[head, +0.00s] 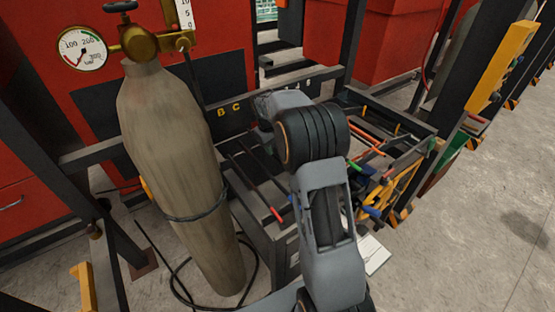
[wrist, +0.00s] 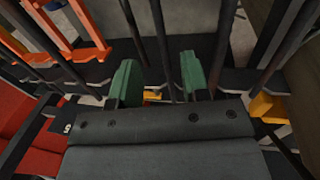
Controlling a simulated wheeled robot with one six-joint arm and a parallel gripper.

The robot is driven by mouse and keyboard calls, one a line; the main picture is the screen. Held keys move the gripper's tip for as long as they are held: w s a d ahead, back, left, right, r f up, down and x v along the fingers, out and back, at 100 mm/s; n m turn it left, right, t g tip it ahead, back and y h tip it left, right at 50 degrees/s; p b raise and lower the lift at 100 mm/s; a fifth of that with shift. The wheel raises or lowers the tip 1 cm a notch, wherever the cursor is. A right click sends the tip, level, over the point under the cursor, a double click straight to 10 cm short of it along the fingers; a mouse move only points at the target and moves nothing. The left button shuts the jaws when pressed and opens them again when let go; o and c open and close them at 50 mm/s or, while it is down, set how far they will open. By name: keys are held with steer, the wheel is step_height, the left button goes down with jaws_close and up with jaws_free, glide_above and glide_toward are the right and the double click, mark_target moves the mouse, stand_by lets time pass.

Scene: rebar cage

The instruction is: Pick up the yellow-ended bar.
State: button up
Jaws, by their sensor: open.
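My gripper (wrist: 158,80) shows in the wrist view with two green fingers apart. Dark bars run between and beside the fingers; one dark bar (wrist: 160,42) passes through the gap, and I see no contact with either finger. A small yellow patch (wrist: 152,96) shows low between the fingers, partly hidden by the gripper body; I cannot tell whether it is a bar end. In the head view my arm hides the gripper and part of the rack. I cannot pick out the yellow-ended bar for certain.
The dark rack (head: 262,205) holds bars with coloured ends, including a red-ended bar (head: 277,214) and a blue-ended bar (head: 370,212). A tall gas cylinder (head: 175,150) stands close to its left. More dark bars (wrist: 226,42) crowd the right finger. Open floor (head: 470,240) lies right.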

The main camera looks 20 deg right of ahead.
mark_target(277, 158)
steer(key=shift+d+f+p, duration=0.2)
steer(key=shift+f+p, duration=0.15)
steer(key=shift+f, duration=0.9)
steer(key=shift+d+f+p, duration=0.2)
steer(key=shift+f+p, duration=0.1)
steer(key=shift+f, duration=0.9)
jaws_close()
steer(key=shift+r, duration=0.1)
